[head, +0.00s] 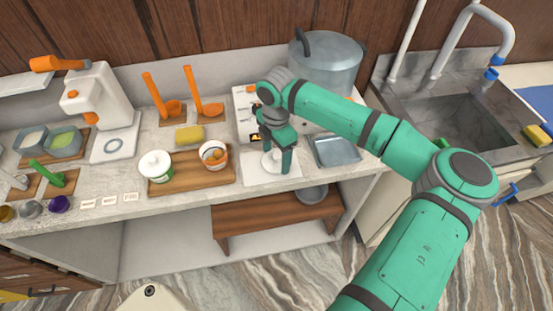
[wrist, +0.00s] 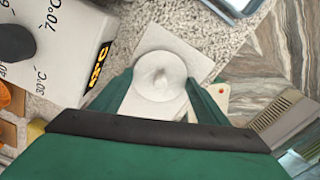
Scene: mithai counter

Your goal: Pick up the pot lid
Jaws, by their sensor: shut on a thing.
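A round white lid with a small central knob (wrist: 160,76) is between the two fingers of my gripper (wrist: 162,92) in the wrist view. My gripper (head: 277,162) is shut on it, one finger at each side. In the head view the lid (head: 268,161) is partly hidden by the fingers. It is over a pale square mat (head: 257,178) on the counter; I cannot tell whether it touches the mat.
A metal tray (head: 336,151) is close on the right. A large steel pot (head: 328,65) stands behind.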

